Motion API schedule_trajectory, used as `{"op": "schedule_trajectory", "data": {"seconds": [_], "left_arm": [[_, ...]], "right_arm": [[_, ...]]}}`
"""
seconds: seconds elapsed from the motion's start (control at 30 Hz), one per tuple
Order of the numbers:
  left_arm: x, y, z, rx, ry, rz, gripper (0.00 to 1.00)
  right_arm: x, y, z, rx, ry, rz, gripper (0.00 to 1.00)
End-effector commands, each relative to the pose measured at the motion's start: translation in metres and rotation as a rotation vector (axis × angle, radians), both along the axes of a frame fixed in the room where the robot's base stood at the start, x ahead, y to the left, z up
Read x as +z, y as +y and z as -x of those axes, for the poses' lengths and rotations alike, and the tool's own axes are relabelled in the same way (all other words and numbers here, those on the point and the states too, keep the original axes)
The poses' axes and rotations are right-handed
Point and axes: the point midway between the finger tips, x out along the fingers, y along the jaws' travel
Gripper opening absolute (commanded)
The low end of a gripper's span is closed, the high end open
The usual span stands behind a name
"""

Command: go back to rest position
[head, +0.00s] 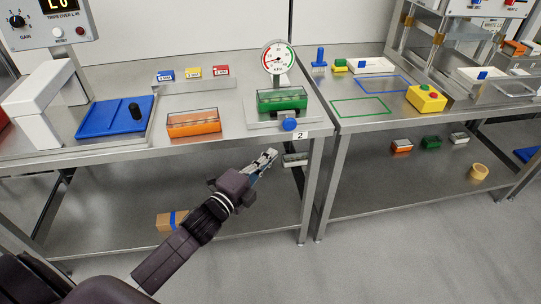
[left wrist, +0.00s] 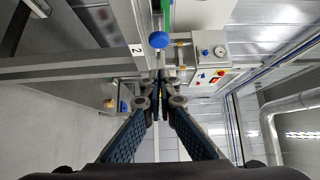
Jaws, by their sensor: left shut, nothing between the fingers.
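My left gripper (head: 268,157) is shut and empty in the head view. It is in the air in front of the front edge of the left steel table (head: 232,142), below the label "2". In the left wrist view its two fingers (left wrist: 160,78) meet near the middle with nothing visible between them. The blue knob (head: 290,124) of the gauge station is just above and to the right of the fingertips in the head view. It also shows in the left wrist view (left wrist: 158,40). My right gripper is in neither view.
A green tray (head: 282,99) sits under a dial gauge (head: 278,57). An orange tray (head: 193,123) and a blue plate (head: 115,116) are on the same table. A cardboard box (head: 170,221) lies on the lower shelf. A yellow button box (head: 426,98) stands on the right table. The floor in front is clear.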

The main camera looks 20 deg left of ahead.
Motion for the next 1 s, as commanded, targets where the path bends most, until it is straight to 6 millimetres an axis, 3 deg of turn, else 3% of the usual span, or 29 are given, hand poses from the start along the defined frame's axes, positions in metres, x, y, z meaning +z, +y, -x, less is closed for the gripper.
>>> {"op": "schedule_trajectory", "data": {"seconds": [0.3,0.37,0.43,0.57,0.67,0.8,0.87,1.0], "left_arm": [[-0.003,0.0,0.0,0.002,0.006,0.004,0.0],[-0.012,0.002,0.0,0.008,0.025,0.018,0.0],[-0.037,0.007,0.0,0.026,0.075,0.053,0.0],[-0.116,0.022,0.01,0.089,0.232,0.171,0.0],[-0.191,0.032,0.03,0.161,0.381,0.286,0.0],[-0.289,0.041,0.075,0.276,0.575,0.439,0.0],[-0.328,0.042,0.099,0.332,0.655,0.502,0.0],[-0.411,0.04,0.168,0.472,0.833,0.637,0.0]], "right_arm": [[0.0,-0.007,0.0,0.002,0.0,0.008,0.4],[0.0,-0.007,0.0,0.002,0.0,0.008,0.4],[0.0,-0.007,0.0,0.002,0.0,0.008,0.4],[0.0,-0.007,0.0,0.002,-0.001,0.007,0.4],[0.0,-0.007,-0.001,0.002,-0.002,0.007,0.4],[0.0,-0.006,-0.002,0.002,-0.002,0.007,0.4],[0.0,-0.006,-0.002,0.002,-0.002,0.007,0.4],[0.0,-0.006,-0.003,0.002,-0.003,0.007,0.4]]}}
